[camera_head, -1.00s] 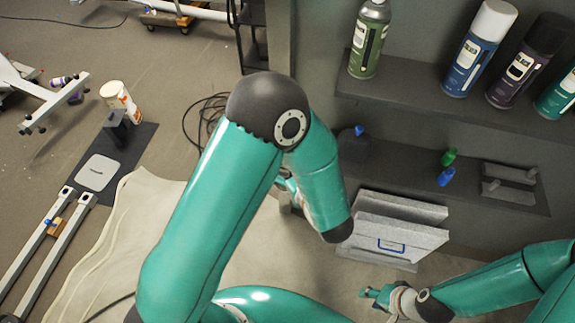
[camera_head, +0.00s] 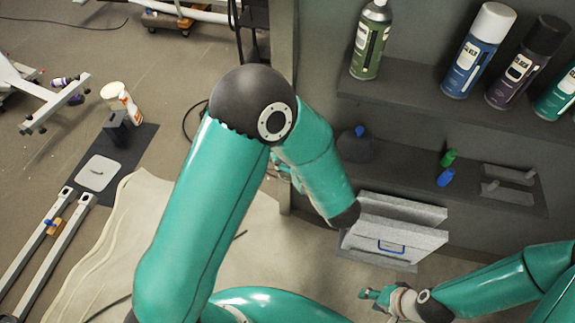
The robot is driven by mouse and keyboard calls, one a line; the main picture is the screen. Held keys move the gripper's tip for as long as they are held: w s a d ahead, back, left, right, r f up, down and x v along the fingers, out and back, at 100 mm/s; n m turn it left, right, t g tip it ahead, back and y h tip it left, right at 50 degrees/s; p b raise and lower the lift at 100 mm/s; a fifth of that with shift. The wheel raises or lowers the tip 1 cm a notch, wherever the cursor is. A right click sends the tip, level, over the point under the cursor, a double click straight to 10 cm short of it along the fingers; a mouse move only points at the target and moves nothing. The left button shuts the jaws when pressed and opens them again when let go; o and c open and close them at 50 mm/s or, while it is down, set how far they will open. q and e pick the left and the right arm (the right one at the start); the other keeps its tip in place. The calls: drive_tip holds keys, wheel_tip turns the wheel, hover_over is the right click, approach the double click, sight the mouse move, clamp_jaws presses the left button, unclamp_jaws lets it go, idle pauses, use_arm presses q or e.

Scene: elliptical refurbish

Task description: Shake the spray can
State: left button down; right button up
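Several spray cans stand upright on the upper shelf: a green one (camera_head: 371,42), a blue one with a white cap (camera_head: 477,52), a dark purple one with a black cap (camera_head: 525,65) and a teal one (camera_head: 559,97) cut by the right edge. My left arm fills the middle; only a bit of what seems to be my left gripper (camera_head: 282,167) shows behind the forearm, and whether it holds anything is hidden. My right gripper (camera_head: 372,295) is low at the right, well below the shelves, with no can visible at it; its finger gap is too small to judge.
The lower shelf (camera_head: 400,175) holds small green (camera_head: 449,158) and blue (camera_head: 445,177) capped items. A grey box (camera_head: 395,235) stands below it, near my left forearm. A beige cloth (camera_head: 115,245) covers the floor. A white container (camera_head: 118,102) stands at the left.

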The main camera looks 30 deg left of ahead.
sight(287, 180)
use_arm(q)
drive_tip(key=shift+s+d+f, duration=0.15)
drive_tip(key=shift+s+f, duration=1)
drive_tip(key=shift+s, duration=0.05)
drive_tip(key=w+r, duration=0.6)
drive_tip(key=s+f, duration=0.5)
drive_tip(key=f, duration=0.1)
drive_tip(key=shift+s, duration=0.4)
drive_tip(key=w+r, duration=0.6)
drive_tip(key=s+f, duration=0.6)
drive_tip(key=shift+s+f, duration=0.1)
drive_tip(key=shift+s, duration=0.1)
drive_tip(key=shift+w, duration=0.2)
